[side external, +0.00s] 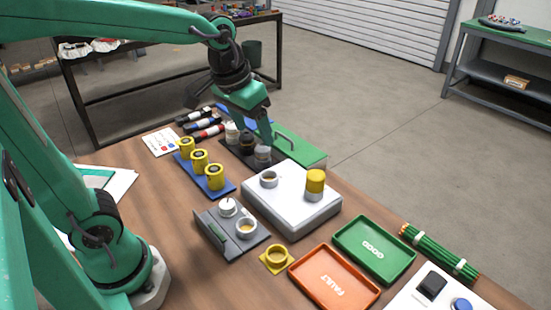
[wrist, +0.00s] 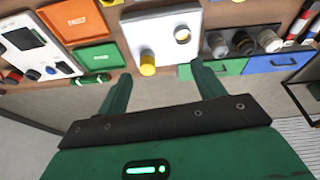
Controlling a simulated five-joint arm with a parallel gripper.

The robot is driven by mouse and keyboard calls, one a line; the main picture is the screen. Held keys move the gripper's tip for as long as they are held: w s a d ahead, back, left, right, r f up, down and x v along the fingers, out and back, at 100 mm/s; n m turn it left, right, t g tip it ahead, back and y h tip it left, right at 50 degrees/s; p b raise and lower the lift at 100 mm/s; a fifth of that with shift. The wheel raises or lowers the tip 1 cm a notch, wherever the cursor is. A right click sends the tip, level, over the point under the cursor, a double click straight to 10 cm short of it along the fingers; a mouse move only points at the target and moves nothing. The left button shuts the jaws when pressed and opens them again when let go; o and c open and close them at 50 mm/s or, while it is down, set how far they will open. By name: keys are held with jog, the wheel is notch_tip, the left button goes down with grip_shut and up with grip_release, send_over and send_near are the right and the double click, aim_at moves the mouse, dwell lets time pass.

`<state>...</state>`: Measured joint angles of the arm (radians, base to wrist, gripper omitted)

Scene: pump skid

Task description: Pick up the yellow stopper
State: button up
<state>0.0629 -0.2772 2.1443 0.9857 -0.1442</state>
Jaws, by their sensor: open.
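The yellow stopper (side external: 315,180) stands upright at the right of the white box (side external: 275,208), with a pale lower part beneath its yellow top. It also shows in the wrist view (wrist: 148,66) near the edge of the white box (wrist: 155,25), framed between my fingers. My gripper (side external: 268,138) is above the far side of the table, behind and left of the stopper in the side view. In the wrist view my gripper (wrist: 162,70) has its fingers wide apart with nothing between them. The stopper is apart from the fingers.
A pale ring-shaped socket (side external: 269,179) is on the white box. Dark and grey knobs (side external: 246,142) stand close to my gripper. Yellow cylinders sit on a blue strip (side external: 226,190). A green tray (side external: 345,237) and an orange tray (side external: 300,278) lie in front. A green handled panel (side external: 305,155) is behind.

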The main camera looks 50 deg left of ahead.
jog(key=w+d+f+g, duration=0.2)
jog(key=w+d+f, duration=0.15)
jog(key=w, duration=0.55)
jog(key=n+g, duration=0.1)
send_over(316, 174)
notch_tip(316, 174, down, 6)
jog(key=shift+a+f, duration=0.1)
jog(key=shift+w, duration=0.1)
jog(key=shift+f, duration=1.25)
jog(key=shift+f, duration=0.1)
jog(key=shift+f, duration=2.55)
